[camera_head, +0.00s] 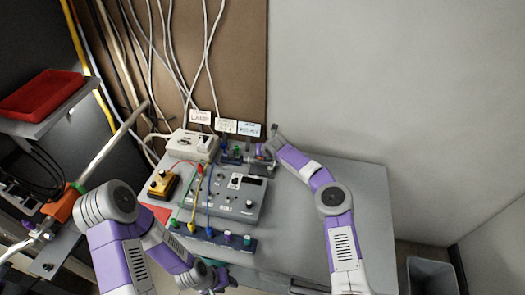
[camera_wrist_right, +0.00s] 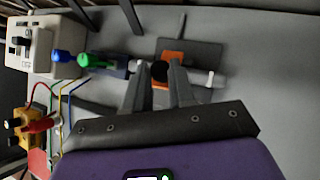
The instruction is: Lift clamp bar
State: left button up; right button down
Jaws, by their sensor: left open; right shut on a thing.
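My right gripper (camera_head: 264,152) is at the back of the grey table, beside the small devices under the signs. In the right wrist view my right gripper (camera_wrist_right: 161,72) is shut on a dark round-ended part, which I take to be the clamp bar (camera_wrist_right: 159,71). An orange block (camera_wrist_right: 174,56) on a dark grey plate (camera_wrist_right: 204,52) lies just behind the fingertips. A white tip (camera_wrist_right: 211,79) shows to the right of the fingers. How the bar joins the block is hidden by the fingers. My left gripper (camera_head: 221,277) is low, near the table's front edge, open and apart from the clamp.
A grey control box (camera_head: 236,192) with wires stands mid-table. A white lamp unit (camera_head: 192,145) and a yellow box (camera_head: 162,184) are left of it. The table's right side (camera_head: 367,200) is clear. A red tray (camera_head: 40,94) is at far left.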

jog(key=shift+w+r+g+b, duration=0.15)
jog(key=shift+w+g+b, duration=0.1)
jog(key=shift+g+b, duration=0.15)
dwell(0.5)
jog(key=c, duration=0.9)
grip_release()
jog(key=shift+c, duration=0.2)
jog(key=shift+p+v, duration=0.4)
jog(key=shift+v, duration=0.35)
jog(key=v, duration=0.6)
jog(key=shift+p, duration=0.4)
jog(key=shift+d, duration=0.15)
